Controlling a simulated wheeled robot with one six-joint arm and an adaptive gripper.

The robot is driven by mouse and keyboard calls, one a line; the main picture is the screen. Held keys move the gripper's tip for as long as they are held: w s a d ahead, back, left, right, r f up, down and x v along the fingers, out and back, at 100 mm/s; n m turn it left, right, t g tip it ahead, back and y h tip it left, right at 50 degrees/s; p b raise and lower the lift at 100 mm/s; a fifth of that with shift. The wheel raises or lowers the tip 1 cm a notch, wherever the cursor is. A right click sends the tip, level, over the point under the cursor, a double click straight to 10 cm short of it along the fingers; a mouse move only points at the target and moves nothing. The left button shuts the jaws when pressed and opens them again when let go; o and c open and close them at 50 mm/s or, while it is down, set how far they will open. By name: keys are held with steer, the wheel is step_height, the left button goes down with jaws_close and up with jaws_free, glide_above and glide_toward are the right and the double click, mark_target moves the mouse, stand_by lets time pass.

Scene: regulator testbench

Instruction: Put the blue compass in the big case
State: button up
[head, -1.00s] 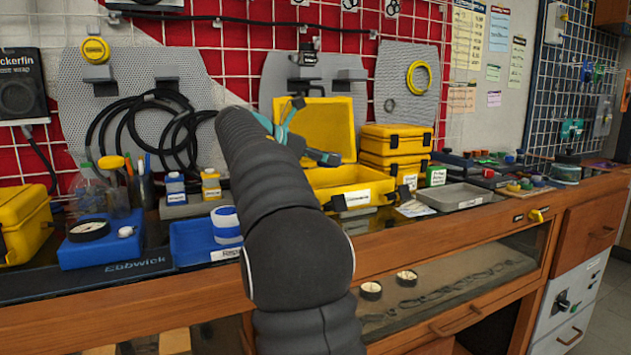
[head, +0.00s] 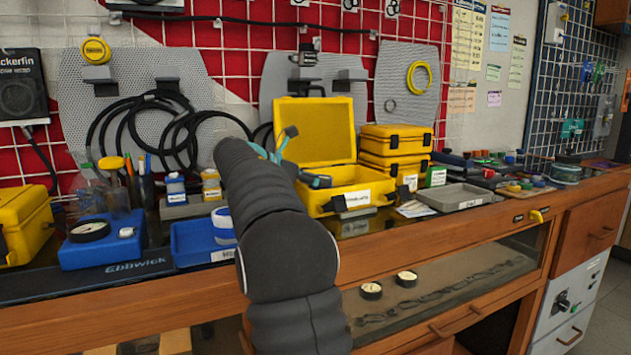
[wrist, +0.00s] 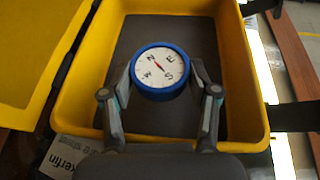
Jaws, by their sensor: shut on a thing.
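The blue compass (wrist: 159,71), with a white dial and red needle, is between the fingertips of my gripper (wrist: 160,80) in the wrist view. My gripper is shut on it. Dial up, it shows against the dark floor of the open yellow big case (wrist: 253,110), within the rim. I cannot tell whether it touches the floor. In the head view the big case (head: 372,186) stands open, its lid raised at the back. My gripper (head: 300,158) is at its left part there, and the compass is hidden.
Small yellow cases (head: 397,145) are stacked right of the big case. A grey tray (head: 455,197) lies further right. A blue tray (head: 192,245) with a blue and white round thing is to the left, beside a blue box with a gauge (head: 90,231).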

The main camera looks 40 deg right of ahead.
steer(key=shift+f, duration=0.2)
steer(key=shift+f, duration=0.6)
steer(key=o, duration=1.2)
steer(key=shift+s+f, duration=0.1)
steer(key=shift+f, duration=0.05)
steer(key=shift+c, duration=0.2)
steer(key=shift+a, duration=0.1)
steer(key=shift+r, duration=0.4)
steer(key=r+v, duration=0.1)
steer(key=v, duration=1.1)
